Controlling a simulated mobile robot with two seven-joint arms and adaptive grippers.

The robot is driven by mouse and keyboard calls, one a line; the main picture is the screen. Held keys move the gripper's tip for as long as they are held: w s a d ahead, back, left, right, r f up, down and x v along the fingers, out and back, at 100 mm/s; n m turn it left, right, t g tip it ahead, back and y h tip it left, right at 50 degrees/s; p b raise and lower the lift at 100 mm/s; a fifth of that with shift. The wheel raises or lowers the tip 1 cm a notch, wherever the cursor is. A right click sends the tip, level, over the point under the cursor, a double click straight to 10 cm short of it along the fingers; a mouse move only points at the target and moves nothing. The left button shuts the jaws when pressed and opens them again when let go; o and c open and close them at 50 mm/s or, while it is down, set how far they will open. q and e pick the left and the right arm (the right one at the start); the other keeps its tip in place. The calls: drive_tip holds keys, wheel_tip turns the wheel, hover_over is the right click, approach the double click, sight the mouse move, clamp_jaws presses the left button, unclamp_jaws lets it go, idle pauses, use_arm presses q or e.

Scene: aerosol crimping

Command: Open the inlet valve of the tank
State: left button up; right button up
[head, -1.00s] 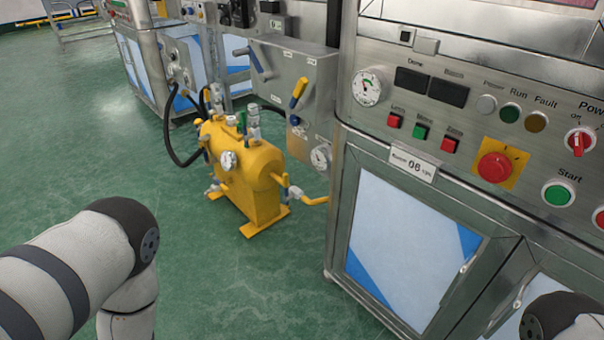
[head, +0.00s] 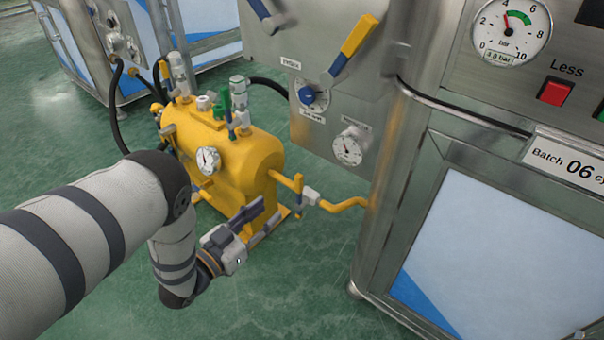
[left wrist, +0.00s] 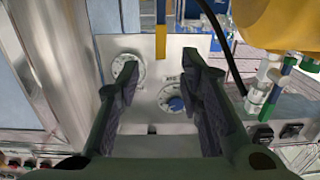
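The yellow tank (head: 235,150) stands on the floor in the middle of the head view, with a gauge on its side and fittings on top. A small yellow-and-blue valve handle (head: 298,188) stands upright on the pipe at its right end. Other handled valves are at its far left end; I cannot tell which one is the inlet. My left gripper (head: 266,210) is in front of the tank's lower right part, left of and below that handle. In the left wrist view its fingers (left wrist: 160,65) are apart, with nothing held. My right gripper is out of view.
A steel panel (head: 345,100) behind the tank carries a blue knob, a yellow-and-blue lever (head: 355,45) and a gauge. A steel cabinet (head: 480,240) fills the right side. Black hoses run behind the tank. Green floor is open at front.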

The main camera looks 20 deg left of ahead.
sight(296, 184)
use_arm(q)
drive_tip(key=shift+h, duration=0.3)
drive_tip(key=b+x, duration=0.4)
drive_tip(key=x, duration=0.9)
drive_tip(key=shift+a+r, duration=0.15)
drive_tip(key=shift+a, duration=0.05)
clamp_jaws()
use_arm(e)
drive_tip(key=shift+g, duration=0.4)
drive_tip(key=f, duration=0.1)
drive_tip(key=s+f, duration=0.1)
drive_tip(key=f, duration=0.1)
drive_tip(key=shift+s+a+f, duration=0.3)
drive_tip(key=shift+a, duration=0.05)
